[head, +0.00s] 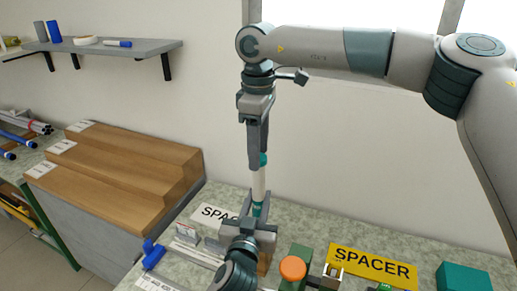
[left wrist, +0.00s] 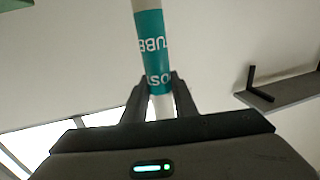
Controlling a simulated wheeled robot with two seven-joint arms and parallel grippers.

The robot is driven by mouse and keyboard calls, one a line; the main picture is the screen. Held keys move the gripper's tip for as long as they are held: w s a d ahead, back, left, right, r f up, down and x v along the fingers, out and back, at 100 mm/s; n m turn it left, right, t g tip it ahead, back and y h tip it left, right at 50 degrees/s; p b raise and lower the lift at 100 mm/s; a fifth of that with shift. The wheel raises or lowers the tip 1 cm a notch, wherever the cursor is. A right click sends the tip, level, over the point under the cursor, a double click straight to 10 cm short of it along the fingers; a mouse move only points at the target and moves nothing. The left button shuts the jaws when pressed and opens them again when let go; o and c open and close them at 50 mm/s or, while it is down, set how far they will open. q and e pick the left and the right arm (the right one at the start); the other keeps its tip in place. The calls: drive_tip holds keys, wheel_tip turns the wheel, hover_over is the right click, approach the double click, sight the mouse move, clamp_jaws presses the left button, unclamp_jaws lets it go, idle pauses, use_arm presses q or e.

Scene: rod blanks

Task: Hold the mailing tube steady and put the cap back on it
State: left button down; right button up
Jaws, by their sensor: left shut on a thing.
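The mailing tube (head: 259,184) is white with a teal band and stands upright in the middle of the head view. My left gripper (head: 258,208) is shut on its lower part; the left wrist view shows the tube (left wrist: 151,45) between the fingers, its teal label with white letters. My right gripper (head: 257,165) is above, pointing down, with the teal cap (head: 263,159) at its fingertips. The cap is in line with the tube's upper end and looks very close to it or touching. I cannot tell whether it is seated.
A yellow SPACER block (head: 372,267), an orange-topped green item (head: 292,269) and a teal block (head: 463,277) are on the bench at right. Wooden steps (head: 120,165) and a wall shelf (head: 110,50) are left.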

drive_tip(key=shift+r, duration=0.1)
drive_tip(key=shift+r, duration=2.15)
drive_tip(key=shift+c, duration=0.3)
